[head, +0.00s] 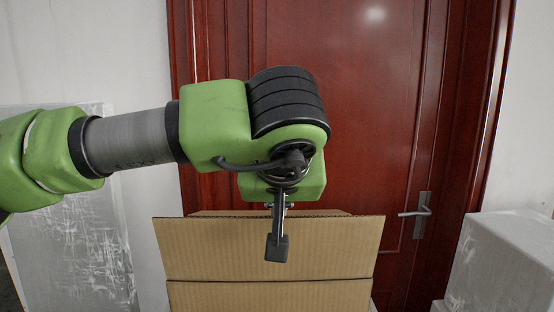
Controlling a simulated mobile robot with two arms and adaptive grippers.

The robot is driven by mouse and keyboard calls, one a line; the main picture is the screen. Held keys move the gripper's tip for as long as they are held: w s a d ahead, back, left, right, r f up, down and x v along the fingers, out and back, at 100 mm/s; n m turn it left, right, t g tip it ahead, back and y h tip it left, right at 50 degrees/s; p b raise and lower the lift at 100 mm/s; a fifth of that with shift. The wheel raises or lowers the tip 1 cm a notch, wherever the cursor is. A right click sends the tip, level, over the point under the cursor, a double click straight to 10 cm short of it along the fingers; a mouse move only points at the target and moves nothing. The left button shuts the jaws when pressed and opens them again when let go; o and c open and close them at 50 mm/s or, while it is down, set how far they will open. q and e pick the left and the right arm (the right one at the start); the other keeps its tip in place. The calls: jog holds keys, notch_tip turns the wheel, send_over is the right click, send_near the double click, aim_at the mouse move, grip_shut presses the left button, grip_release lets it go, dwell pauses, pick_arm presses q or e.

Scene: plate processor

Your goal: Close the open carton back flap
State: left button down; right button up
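An open cardboard carton (268,297) stands at the bottom centre of the head view, cut off by the lower edge. A wide flap (210,247) rises from a horizontal crease, with its broad face towards me. I cannot tell for sure whether it is the back flap. A thin strip of cardboard shows just behind its top edge. My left gripper (277,247) points down at the flap's middle and overlaps it in the picture. Contact is unclear. Its fingers line up in this view, so their opening is hidden. My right gripper is out of view.
A dark red door (370,120) with a metal handle (420,212) stands behind the carton. A whitish block (505,260) is at the lower right. A grey-white panel (90,240) leans at the left, behind my arm.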

pick_arm(q)
jog(key=shift+s+f, duration=0.15)
jog(key=shift+f, duration=0.3)
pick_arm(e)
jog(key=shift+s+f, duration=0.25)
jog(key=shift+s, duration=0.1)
